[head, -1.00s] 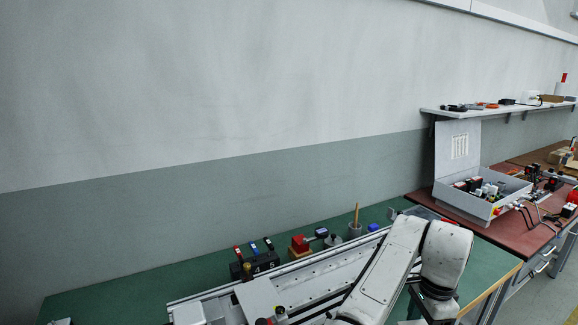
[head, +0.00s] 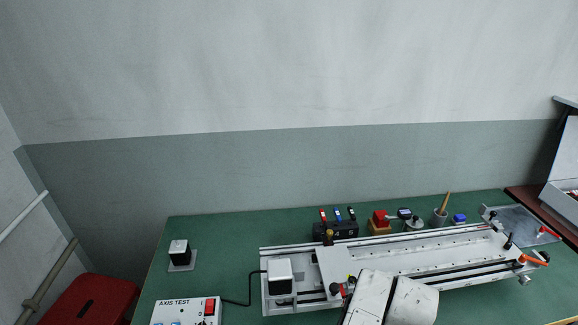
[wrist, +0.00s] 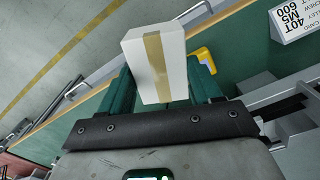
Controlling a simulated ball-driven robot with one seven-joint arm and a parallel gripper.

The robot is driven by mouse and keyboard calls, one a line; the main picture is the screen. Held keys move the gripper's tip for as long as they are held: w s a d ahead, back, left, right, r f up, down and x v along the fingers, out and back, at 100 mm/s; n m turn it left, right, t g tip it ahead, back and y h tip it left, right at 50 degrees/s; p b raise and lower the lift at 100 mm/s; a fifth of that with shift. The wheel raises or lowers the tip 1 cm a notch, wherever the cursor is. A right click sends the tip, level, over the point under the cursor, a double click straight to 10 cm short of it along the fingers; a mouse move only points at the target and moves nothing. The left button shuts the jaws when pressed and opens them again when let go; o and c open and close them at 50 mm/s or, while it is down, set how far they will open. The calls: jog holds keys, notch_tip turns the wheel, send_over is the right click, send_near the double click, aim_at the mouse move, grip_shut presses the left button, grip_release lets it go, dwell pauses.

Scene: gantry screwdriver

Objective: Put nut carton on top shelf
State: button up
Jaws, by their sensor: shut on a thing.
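The nut carton (wrist: 176,62), a white box with a tan tape band, shows in the wrist view. My gripper (wrist: 160,88) is shut on it, with a dark green finger on each side. The carton is above the floor and the bench edge. The head view shows part of my arm at the bottom, but neither the gripper nor the carton. Only the end of a wall shelf (head: 567,101) shows at the right edge of the head view; its top surface and contents are mostly out of view.
A green bench (head: 225,240) carries a long metal gantry rail (head: 430,262), a white "AXIS TEST" box (head: 183,312) and a black-and-white block (head: 180,253). Small tools stand behind the rail. A red stool (head: 88,300) is at lower left. A printed white card (wrist: 297,18) is near the carton.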

jog(key=a+n, duration=0.1)
jog(key=s+a+n+p, duration=0.1)
jog(key=n, duration=0.1)
jog(key=shift+s+a, duration=0.1)
jog(key=shift+a, duration=0.2)
notch_tip(320, 180, down, 5)
jog(key=b, duration=0.4)
jog(key=shift+a+r, duration=0.1)
jog(key=shift+r, duration=0.1)
jog(key=shift+f+b, duration=0.3)
jog(key=shift+b, duration=0.05)
jog(key=shift+d+r, duration=0.1)
jog(key=shift+d, duration=0.1)
jog(key=shift+a, duration=0.3)
